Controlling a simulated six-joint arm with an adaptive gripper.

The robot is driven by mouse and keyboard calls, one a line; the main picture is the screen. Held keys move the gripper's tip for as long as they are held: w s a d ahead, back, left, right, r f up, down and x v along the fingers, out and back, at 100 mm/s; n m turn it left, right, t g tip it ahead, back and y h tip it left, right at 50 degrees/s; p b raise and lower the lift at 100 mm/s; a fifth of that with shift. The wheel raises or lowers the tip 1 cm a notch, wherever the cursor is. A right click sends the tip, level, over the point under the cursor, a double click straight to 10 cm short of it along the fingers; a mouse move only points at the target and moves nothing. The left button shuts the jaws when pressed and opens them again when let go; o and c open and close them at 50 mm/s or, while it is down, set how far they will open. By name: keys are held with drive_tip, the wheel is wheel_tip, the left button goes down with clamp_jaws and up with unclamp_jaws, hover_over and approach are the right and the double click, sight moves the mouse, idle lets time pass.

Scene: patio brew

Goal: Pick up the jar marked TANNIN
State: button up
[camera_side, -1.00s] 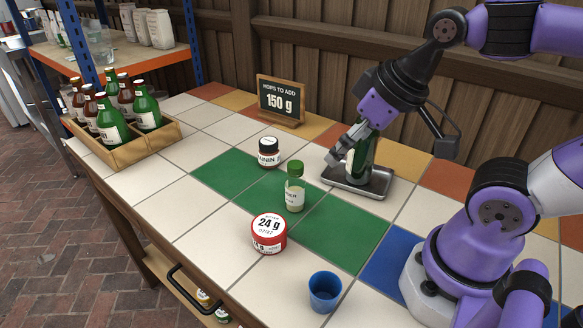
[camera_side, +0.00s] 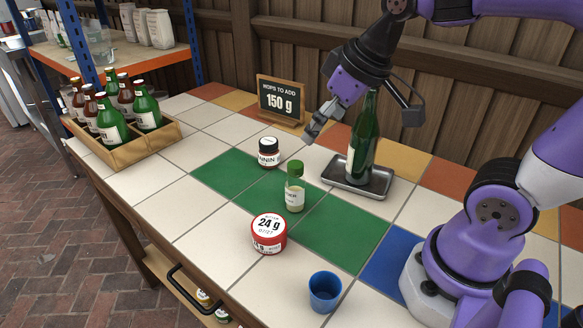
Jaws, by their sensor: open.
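The jar marked TANNIN (camera_side: 268,155) stands upright on the tiled table. It is small, with a dark lid and a white label on which the letters "NNIN" show. It sits at the far left part of the green tiles. My gripper (camera_side: 312,132) is open and empty, above the table to the right of the jar and higher than it. The gripper is apart from the jar, pointing down and to the left.
A green bottle (camera_side: 362,140) stands on a metal tray (camera_side: 372,188) right of the jar. A green-capped vial (camera_side: 295,188), a red tin (camera_side: 268,235) and a blue cup (camera_side: 324,291) stand nearer. A sign (camera_side: 281,99) stands behind. A bottle crate (camera_side: 128,153) is at left.

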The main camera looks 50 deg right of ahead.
drive_tip(key=w+d, duration=0.3)
drive_tip(key=w, duration=0.4)
drive_tip(key=n+g+y, duration=0.1)
drive_tip(key=n, duration=0.1)
approach(271, 141)
wheel_tip(271, 141, down, 2)
drive_tip(key=x, duration=0.5)
drive_tip(key=shift+w, duration=0.4)
drive_tip(key=x, duration=0.6)
drive_tip(key=shift+a, duration=0.1)
drive_tip(key=shift+s, duration=0.1)
drive_tip(key=c, duration=1.3)
